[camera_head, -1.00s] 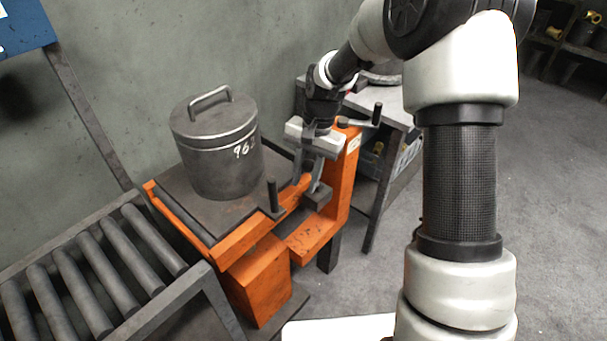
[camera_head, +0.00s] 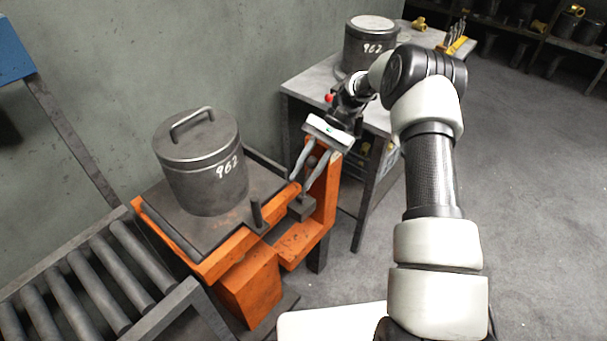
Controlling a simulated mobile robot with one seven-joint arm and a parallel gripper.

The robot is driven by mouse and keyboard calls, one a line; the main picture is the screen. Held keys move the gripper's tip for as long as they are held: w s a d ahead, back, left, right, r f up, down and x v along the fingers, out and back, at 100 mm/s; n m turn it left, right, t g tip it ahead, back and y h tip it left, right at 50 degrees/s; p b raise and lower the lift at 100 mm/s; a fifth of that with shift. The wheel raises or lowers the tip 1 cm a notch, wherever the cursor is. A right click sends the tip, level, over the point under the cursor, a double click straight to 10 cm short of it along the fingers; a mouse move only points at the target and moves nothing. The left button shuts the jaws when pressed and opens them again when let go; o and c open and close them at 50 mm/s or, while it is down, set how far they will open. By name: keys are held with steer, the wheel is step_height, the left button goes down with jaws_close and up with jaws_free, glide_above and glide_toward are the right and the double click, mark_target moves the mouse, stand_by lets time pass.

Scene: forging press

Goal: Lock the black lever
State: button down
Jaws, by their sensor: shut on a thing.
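My gripper (camera_head: 309,182) points down over the orange frame (camera_head: 325,195) beside the press stand. Its two grey fingers stand apart, with a dark round knob (camera_head: 311,160) between them. The knob seems to belong to the black lever at the top of the orange frame; the lever's arm and pivot are hidden behind the gripper. A short black upright handle (camera_head: 256,214) stands on the orange stand, to the left of my fingers and apart from them. A dark grey block (camera_head: 301,208) sits on the frame just below the fingertips.
A roller conveyor (camera_head: 85,285) lies at the lower left. Behind my gripper is a grey table (camera_head: 310,85) with a second canister (camera_head: 362,50). The floor at the right is clear.

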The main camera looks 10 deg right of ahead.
steer(key=shift+w+d, duration=0.4)
steer(key=shift+w, duration=0.1)
steer(key=shift+w+r, duration=0.1)
steer(key=shift+r, duration=0.05)
steer(key=c, duration=1.6)
jaws_free()
steer(key=shift+c, duration=0.2)
steer(key=shift+o, duration=1)
steer(key=shift+d, duration=0.1)
steer(key=v, duration=1.1)
steer(key=shift+d+r, duration=0.2)
steer(key=shift+r, duration=0.1)
steer(key=shift+w, duration=0.1)
